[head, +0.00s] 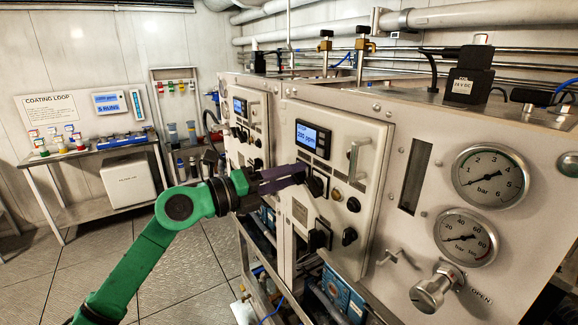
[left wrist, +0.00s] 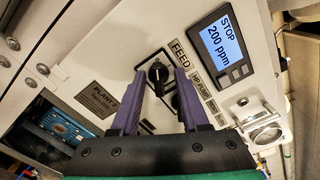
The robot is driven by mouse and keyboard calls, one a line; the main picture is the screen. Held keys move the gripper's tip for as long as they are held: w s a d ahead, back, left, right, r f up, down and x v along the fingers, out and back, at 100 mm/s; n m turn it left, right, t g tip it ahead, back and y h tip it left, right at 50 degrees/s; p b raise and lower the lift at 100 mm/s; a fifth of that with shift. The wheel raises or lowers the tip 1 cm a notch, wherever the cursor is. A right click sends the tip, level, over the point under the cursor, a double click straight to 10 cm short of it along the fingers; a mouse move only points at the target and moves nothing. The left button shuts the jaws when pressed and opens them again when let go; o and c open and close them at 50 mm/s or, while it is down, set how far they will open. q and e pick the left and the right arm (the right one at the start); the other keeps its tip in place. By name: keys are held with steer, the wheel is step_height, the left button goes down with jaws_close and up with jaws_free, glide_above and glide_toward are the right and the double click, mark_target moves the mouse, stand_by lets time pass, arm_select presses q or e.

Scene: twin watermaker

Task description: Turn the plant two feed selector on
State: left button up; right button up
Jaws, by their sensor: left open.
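The feed selector (left wrist: 157,74) is a black rotary knob below a FEED label on a pale panel. In the left wrist view it lies between the tips of my two purple fingers, with a visible gap on each side. My left gripper (left wrist: 161,78) is open around it. In the head view my left gripper (head: 304,172) reaches the nearer control panel (head: 345,130), and its fingers partly hide the selector (head: 318,184). The panel's display (left wrist: 223,45) reads STOP and 200 ppm. My right gripper is not in view.
Pressure gauges (head: 490,177) and a valve knob (head: 430,292) are at right. The floor at left is clear.

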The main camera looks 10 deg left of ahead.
arm_select(q)
steer(key=shift+a, duration=0.1)
jaws_close()
steer(key=shift+f, duration=0.1)
steer(key=shift+m+b, duration=4.4)
steer(key=shift+m, duration=1.6)
